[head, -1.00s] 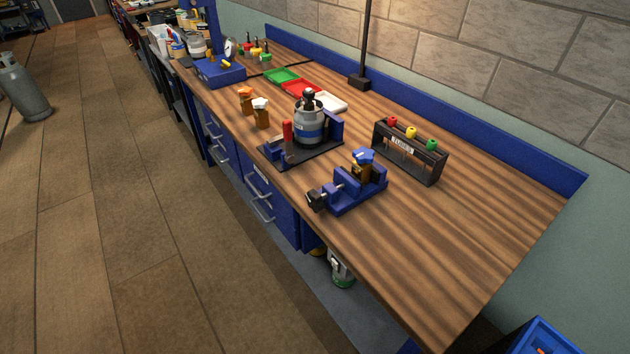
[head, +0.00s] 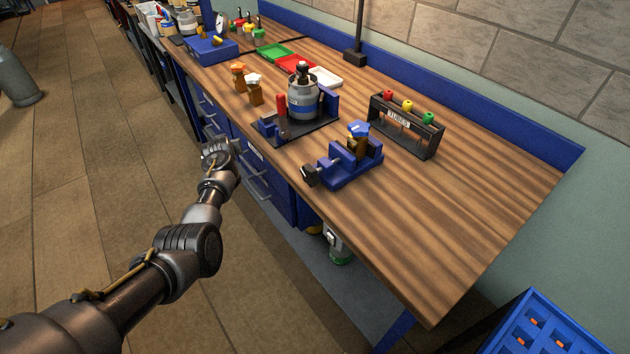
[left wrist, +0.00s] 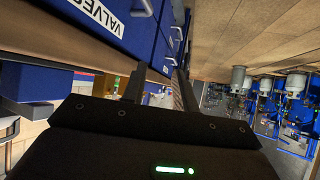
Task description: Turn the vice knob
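The blue vice (head: 345,174) sits on the wooden workbench near its front edge. Its dark knob (head: 310,175) is on the left end, facing the bench front. A brown piece with a blue cap (head: 358,130) stands in the vice jaws. My left gripper (head: 222,143) is in front of the blue drawers, left of the vice and well apart from it. In the left wrist view its two fingers (left wrist: 158,88) are spread with nothing visible between them. The vice does not show clearly in that view. My right gripper is not in view.
A grey canister on a dark stand (head: 304,100) is just behind the vice. A dark rack with coloured knobs (head: 405,128) stands to its right. Blue drawers with handles (head: 257,188) line the bench front. The right part of the wooden bench top (head: 460,210) is clear.

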